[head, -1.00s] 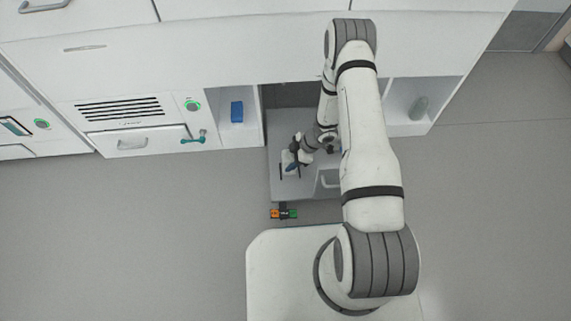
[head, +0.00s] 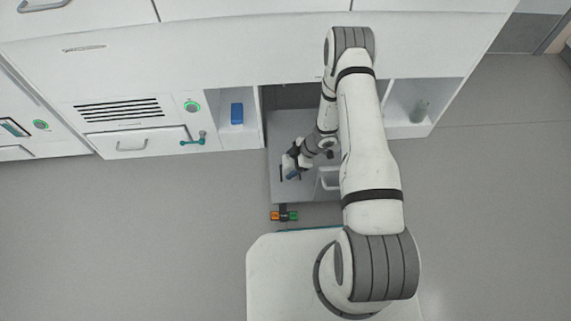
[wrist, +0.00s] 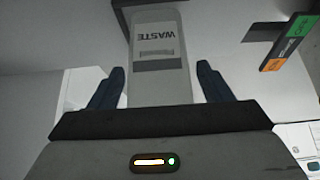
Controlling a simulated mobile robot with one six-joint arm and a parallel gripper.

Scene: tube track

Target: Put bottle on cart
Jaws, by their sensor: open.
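A grey container labelled WASTE (wrist: 160,75), which looks like the bottle, shows in the wrist view between the two fingers of my gripper (wrist: 160,88). The fingers are open, with a gap on each side of it. Its near end is hidden behind the gripper body. In the head view my gripper (head: 292,167) is low over a grey platform (head: 283,190), likely the cart, in the recess under the bench. I cannot tell from the head view whether the container touches the platform.
An orange and green tag (head: 284,215) is at the platform's front edge. A blue box (head: 237,113) is in the left cubby. A translucent bottle-like object (head: 420,111) stands in the right cubby. The floor at left is clear.

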